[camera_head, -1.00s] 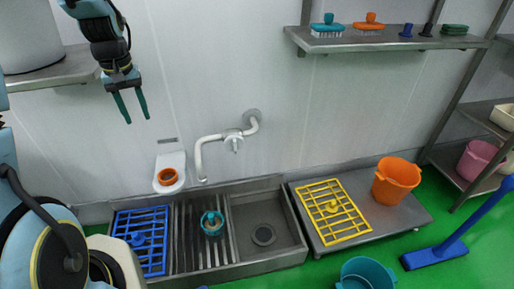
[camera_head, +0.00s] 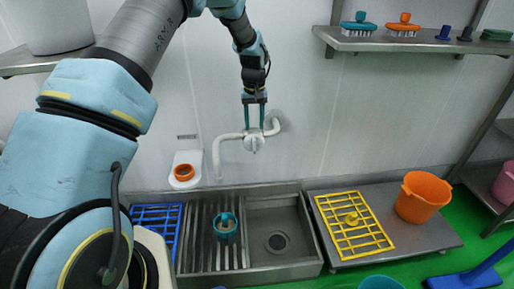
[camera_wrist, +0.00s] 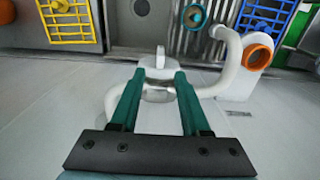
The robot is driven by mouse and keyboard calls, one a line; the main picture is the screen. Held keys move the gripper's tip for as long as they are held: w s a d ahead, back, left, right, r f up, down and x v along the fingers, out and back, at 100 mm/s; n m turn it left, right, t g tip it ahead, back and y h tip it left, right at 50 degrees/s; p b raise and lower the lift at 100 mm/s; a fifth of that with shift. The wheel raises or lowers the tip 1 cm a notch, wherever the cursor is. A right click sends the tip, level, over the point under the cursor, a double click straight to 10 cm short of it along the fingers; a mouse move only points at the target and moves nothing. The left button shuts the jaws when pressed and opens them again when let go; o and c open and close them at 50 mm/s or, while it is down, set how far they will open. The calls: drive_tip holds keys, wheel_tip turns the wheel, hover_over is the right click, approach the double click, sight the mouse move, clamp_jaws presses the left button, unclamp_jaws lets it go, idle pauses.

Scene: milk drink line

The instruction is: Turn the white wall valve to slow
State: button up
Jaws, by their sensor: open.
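The white wall valve (camera_head: 254,142) sits on a white pipe with a downturned spout, on the wall above the sink. Its lever handle also shows in the wrist view (camera_wrist: 160,60). My gripper (camera_head: 254,124) is right at the valve, pointing down in the head view. In the wrist view my gripper (camera_wrist: 154,72) has its two green fingers apart, one on each side of the valve body, with the handle just beyond the tips. Whether a finger touches the valve I cannot tell. The slow mark is not readable in either view.
Below is a steel sink (camera_head: 283,205) with a teal cup (camera_head: 226,224) on its slatted part. A white wall holder with an orange ring (camera_head: 184,172) is left of the spout. A yellow rack (camera_head: 341,243) and orange bucket (camera_head: 422,196) are right. A shelf (camera_head: 350,43) hangs upper right.

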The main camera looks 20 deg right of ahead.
sight(254, 139)
wheel_tip(254, 139, down, 10)
drive_tip(key=shift+p, duration=0.45)
drive_tip(key=shift+c, duration=0.2)
clamp_jaws()
idle(0.3)
